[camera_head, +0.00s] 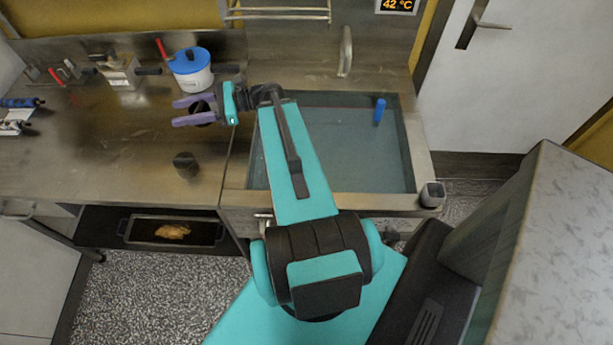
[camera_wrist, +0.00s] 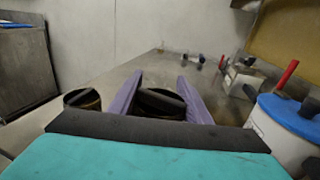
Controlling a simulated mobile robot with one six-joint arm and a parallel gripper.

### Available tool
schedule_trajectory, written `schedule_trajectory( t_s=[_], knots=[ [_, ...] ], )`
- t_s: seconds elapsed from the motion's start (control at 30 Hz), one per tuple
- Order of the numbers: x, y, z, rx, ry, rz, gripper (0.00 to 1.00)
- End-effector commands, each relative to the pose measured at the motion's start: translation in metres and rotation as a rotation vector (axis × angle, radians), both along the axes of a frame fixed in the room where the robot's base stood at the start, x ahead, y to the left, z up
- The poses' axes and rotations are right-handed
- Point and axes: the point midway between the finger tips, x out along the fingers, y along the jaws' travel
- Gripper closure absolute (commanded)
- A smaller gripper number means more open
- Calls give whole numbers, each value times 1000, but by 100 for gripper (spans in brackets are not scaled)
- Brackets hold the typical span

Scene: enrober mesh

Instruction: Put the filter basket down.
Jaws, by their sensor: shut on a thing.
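My gripper (camera_head: 176,112) reaches left over the steel counter (camera_head: 110,150), with its two purple fingers pointing left. It is shut on a dark round piece, which I take as the filter basket (camera_head: 203,113). In the wrist view the basket (camera_wrist: 158,103) sits between the purple fingers, with a dark bar across its top. Its lower part is hidden behind my gripper's body. I cannot tell whether it touches the counter. A similar dark round piece (camera_head: 185,161) stands apart on the counter, nearer the front edge. It also shows left of the fingers in the wrist view (camera_wrist: 82,98).
A white pot with a blue lid (camera_head: 190,65) stands just behind my gripper. A metal box (camera_head: 119,74) is farther back left. A sink basin (camera_head: 350,160) holding a blue cylinder (camera_head: 379,110) lies right. The counter left of my fingers is clear.

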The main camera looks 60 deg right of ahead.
Motion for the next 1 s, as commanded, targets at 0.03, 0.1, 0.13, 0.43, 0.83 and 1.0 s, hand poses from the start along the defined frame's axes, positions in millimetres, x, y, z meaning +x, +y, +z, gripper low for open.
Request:
schedule_trajectory(
  t_s=[0.03, 0.1, 0.13, 0.43, 0.83, 1.0],
  knots=[
    [-9, -12, -3, 0, 1, -15, 79],
    [-20, -25, -7, -1, 1, -28, 79],
    [-25, -30, -8, 0, 2, -34, 79],
    [-78, -80, -22, 1, 2, -91, 79],
    [-156, -131, -38, 13, -2, -169, 79],
    [-189, -146, -44, 18, -5, -200, 79]
  ],
)
